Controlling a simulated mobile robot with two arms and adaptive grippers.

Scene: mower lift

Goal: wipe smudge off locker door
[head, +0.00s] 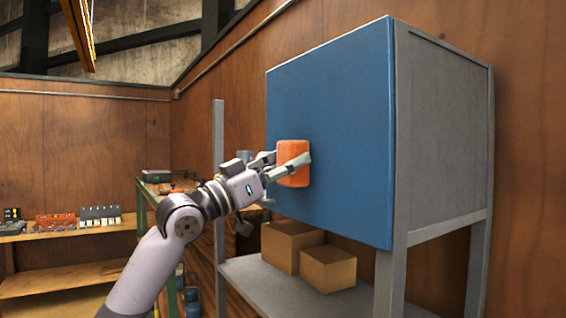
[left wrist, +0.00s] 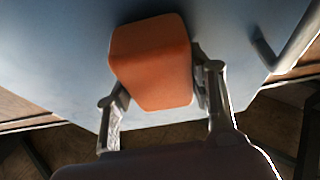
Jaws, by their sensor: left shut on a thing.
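The locker door (head: 335,120) is the blue front of a grey cabinet in the head view; it also shows as a pale surface in the left wrist view (left wrist: 60,50). An orange block, apparently a sponge (head: 293,150), is at the door's left part; it also shows in the left wrist view (left wrist: 155,60). My left gripper (head: 288,167) is shut on the sponge, one finger on each side. The sponge appears to be against the door, but exact contact is hard to tell. I see no smudge; the sponge and fingers hide part of the door. My right gripper is out of view.
Two cardboard boxes (head: 328,268) (head: 290,243) stand on the grey shelf (head: 250,275) below the locker. A door handle (left wrist: 285,50) shows in the left wrist view. Wooden shelves (head: 70,232) with small items are at the left.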

